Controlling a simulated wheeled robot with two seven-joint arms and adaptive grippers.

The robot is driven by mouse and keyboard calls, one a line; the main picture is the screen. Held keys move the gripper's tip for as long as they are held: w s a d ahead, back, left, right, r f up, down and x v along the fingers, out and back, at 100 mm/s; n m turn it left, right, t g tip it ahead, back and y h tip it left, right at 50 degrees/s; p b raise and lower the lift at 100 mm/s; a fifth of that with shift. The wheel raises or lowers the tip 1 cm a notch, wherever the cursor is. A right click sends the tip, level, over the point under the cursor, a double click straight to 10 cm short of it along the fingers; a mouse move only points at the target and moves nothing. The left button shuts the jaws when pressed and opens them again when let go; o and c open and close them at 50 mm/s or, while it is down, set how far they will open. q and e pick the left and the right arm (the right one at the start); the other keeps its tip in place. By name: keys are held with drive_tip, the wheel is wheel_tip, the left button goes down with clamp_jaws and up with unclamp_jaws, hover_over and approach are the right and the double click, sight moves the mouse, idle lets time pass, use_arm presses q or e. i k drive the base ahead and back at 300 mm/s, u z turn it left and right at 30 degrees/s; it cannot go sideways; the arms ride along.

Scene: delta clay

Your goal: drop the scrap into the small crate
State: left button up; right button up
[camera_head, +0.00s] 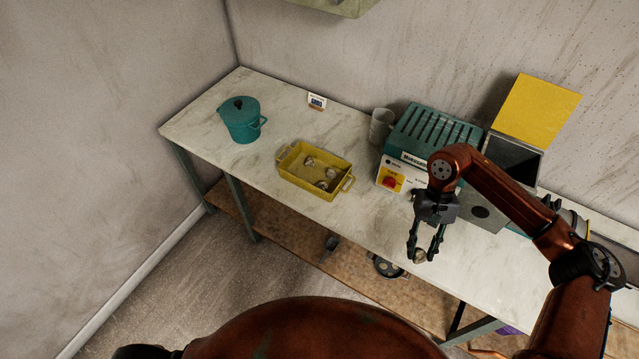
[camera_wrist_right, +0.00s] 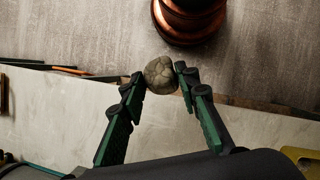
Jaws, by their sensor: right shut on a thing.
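The scrap is a rough grey lump (camera_head: 420,256). My right gripper (camera_head: 421,253) is shut on it and holds it between its fingertips, over the front edge of the table as the head view shows it. In the right wrist view the scrap (camera_wrist_right: 160,75) sits between both green-and-black fingers. A shallow yellow crate with two end handles (camera_head: 302,184) stands on the table, to the left of and apart from my gripper. Several small pale lumps lie in it. My left gripper is not in view.
A teal machine with a red knob (camera_head: 440,133) and a grey box with an open yellow lid (camera_head: 515,155) stand right of the crate. A grey mug (camera_head: 381,126), a teal pot (camera_head: 240,120) and a small sign (camera_head: 317,101) are also on the table (camera_head: 195,125).

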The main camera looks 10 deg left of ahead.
sight(317, 178)
drive_tip(key=u, duration=0.2)
drive_tip(key=k, duration=0.35)
drive_tip(key=u, duration=1.25)
drive_tip(key=i, duration=1.5)
drive_tip(key=z, duration=0.85)
drive_tip(key=i, duration=0.35)
drive_tip(key=z, duration=0.3)
